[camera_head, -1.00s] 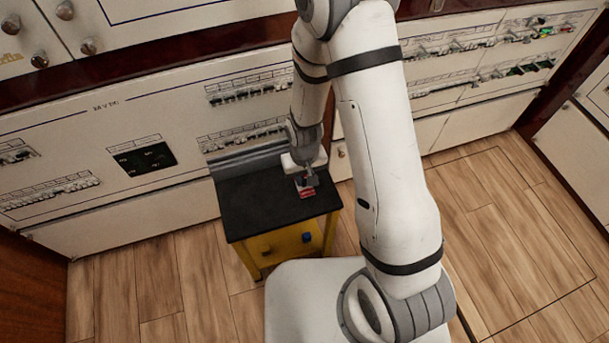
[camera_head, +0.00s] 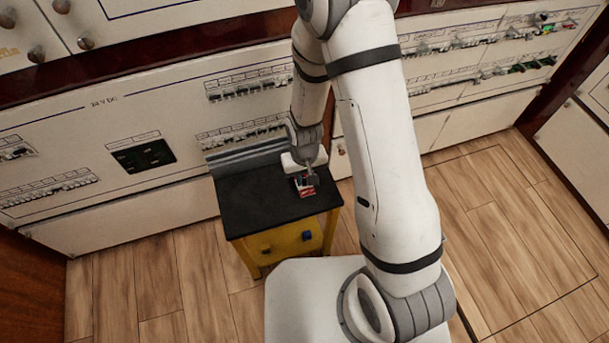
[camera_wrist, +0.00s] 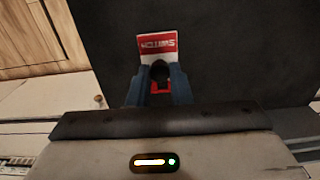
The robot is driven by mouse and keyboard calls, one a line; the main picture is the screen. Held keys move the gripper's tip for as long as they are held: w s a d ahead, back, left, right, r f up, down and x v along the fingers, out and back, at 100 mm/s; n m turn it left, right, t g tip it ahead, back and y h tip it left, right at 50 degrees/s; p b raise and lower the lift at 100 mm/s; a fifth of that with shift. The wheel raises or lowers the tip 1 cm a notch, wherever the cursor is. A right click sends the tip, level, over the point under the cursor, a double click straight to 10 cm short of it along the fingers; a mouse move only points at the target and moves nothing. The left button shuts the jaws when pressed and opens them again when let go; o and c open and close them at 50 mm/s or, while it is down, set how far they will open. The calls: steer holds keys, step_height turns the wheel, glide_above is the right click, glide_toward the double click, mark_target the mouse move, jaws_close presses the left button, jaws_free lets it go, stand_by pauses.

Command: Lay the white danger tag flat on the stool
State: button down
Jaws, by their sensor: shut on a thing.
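The danger tag (camera_wrist: 157,44), white with a red band and lettering, is between the fingertips of my gripper (camera_wrist: 160,75) in the wrist view. The fingers are shut on its near end, and its far end sticks out past them. In the head view the tag (camera_head: 304,188) shows small and red and white, over the right part of the stool's black top (camera_head: 255,205). The dark top also fills the background in the wrist view (camera_wrist: 235,60). I cannot tell whether the tag touches the top. My gripper (camera_head: 311,181) partly hides it.
The stool has a yellow front (camera_head: 285,242) with dark knobs. A white breaker panel (camera_head: 80,150) with rows of switches stands behind it. The left part of the stool top is clear. Wooden floor (camera_head: 180,290) lies in front.

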steer(key=c, duration=1.2)
jaws_free()
steer(key=shift+c, duration=0.2)
steer(key=shift+r, duration=0.1)
step_height(320, 180, up, 8)
steer(key=shift+f+p, duration=0.2)
steer(key=shift+p, duration=0.65)
steer(key=s+d+r+m+t+p, duration=0.1)
steer(key=s+d+r+p, duration=0.3)
steer(key=r, duration=0.8)
steer(key=s+d+r+m+p, duration=0.1)
steer(key=s+d+r+p, duration=0.3)
steer(key=r, duration=0.9)
steer(key=s+d+r+m+t+p, duration=0.1)
steer(key=s+d+r+p, duration=0.3)
steer(key=r, duration=0.9)
steer(key=shift+d+t+p, duration=0.3)
steer(key=shift+p, duration=0.3)
